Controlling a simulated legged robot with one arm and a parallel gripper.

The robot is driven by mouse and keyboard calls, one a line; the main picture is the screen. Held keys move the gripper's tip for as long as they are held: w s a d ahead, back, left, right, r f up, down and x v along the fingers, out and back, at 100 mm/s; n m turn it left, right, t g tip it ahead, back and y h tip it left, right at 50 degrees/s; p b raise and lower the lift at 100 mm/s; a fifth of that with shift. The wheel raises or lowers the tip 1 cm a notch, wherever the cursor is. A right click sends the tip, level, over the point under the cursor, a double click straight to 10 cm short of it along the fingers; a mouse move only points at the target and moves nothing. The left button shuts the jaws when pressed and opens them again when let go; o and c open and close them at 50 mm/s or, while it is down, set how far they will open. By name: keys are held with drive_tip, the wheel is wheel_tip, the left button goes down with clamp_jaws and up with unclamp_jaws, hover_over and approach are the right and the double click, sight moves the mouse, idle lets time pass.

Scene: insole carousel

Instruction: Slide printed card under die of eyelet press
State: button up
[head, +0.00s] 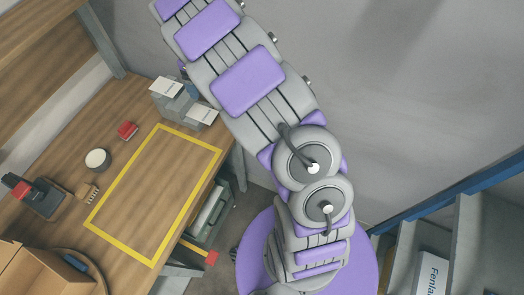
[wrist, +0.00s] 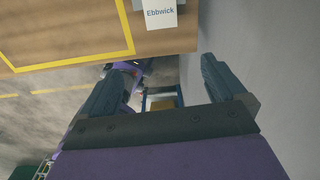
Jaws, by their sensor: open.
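In the wrist view my gripper (wrist: 167,68) is open, with two dark fingers apart and nothing between them. A white printed card (wrist: 160,14) reading "Ebbwick" lies near the table edge, beyond the fingertips and not touching them. In the head view white cards, one at the back (head: 166,87) and one nearer the table edge (head: 202,114), sit at a grey stepped holder (head: 175,103). The likely eyelet press (head: 36,196), dark with a red handle, stands at the far left of the table. Its die is too small to make out. My gripper does not show in the head view.
A yellow outline (head: 103,197) marks a clear area on the wooden table. Around it are a red block (head: 128,131), a round white-topped tub (head: 97,159), a small brush (head: 88,191) and a cardboard box (head: 38,275). Shelving (head: 478,240) stands at the right.

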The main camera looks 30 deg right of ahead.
drive_tip(key=s+d+r+n, duration=0.2)
drive_tip(key=s+r+n, duration=0.3)
drive_tip(key=s, duration=0.3)
drive_tip(key=s+d+r+n, duration=0.1)
drive_tip(key=s+r+n, duration=0.4)
drive_tip(key=s, duration=0.4)
drive_tip(key=s+a+f+n+g+b, duration=0.1)
drive_tip(key=s+n, duration=0.8)
drive_tip(key=s, duration=0.3)
drive_tip(key=s+a+f+n+b, duration=0.1)
drive_tip(key=s+f+n, duration=0.1)
drive_tip(key=s+n, duration=0.7)
drive_tip(key=s, duration=0.3)
drive_tip(key=shift+s+a+g, duration=0.25)
drive_tip(key=shift+s+g, duration=0.15)
drive_tip(key=shift+o, duration=0.2)
drive_tip(key=shift+f, duration=0.1)
